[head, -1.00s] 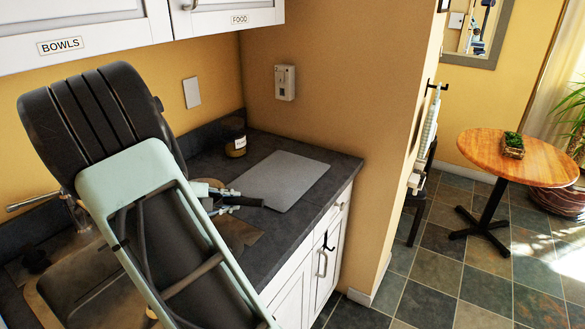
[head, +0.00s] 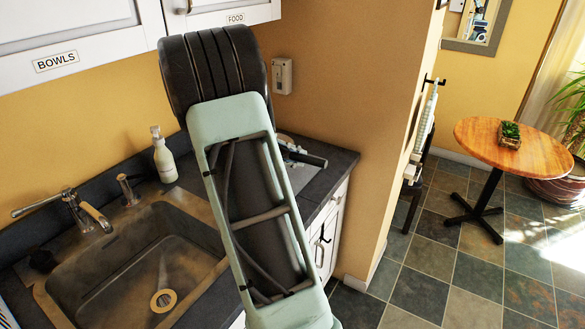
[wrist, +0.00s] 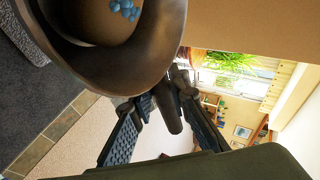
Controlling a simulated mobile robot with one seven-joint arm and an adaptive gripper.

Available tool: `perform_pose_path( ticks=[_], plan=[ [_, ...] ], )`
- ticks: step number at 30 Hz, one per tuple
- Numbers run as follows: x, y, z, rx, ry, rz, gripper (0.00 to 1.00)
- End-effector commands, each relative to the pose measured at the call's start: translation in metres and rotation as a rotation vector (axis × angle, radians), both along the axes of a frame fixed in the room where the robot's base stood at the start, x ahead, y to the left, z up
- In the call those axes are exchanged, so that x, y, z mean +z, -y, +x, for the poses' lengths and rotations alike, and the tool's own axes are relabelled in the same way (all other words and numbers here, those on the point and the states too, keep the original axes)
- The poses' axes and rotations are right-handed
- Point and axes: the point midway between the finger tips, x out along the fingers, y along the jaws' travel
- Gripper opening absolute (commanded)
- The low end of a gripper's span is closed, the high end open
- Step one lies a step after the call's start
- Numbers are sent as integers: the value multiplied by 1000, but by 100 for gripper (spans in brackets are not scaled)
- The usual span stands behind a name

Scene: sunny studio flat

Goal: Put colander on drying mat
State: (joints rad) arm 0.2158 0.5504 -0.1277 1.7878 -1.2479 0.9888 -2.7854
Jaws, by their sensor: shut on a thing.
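The colander (wrist: 160,45) shows in the wrist view as a large brown, bowl-shaped thing with a dark handle (wrist: 168,112). Small blue spots show inside it. My gripper (wrist: 168,108) is shut on the handle, one finger on each side. In the head view, my gripper (head: 306,156) is over the right part of the counter, and my arm hides the colander. The grey drying mat (head: 302,178) lies on the counter under the gripper, mostly hidden by my arm. A grey textured edge at the wrist view's top left looks like the mat (wrist: 22,38).
A sink (head: 150,265) with a tap (head: 85,212) is at the left. A white bottle (head: 163,155) stands behind it. Cabinets (head: 90,35) hang above. A wall (head: 385,130) bounds the counter's right side. A round table (head: 512,150) stands beyond on the tiled floor.

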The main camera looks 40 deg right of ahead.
Motion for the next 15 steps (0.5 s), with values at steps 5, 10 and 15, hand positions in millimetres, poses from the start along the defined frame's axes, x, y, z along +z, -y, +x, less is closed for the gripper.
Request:
perform_pose_path(
  ticks=[5,10,15],
  plan=[
    [-14,25,25,-2,1,-2,0],
    [-34,43,46,-2,0,-1,0],
    [-58,56,61,-1,0,-2,0]
  ],
)
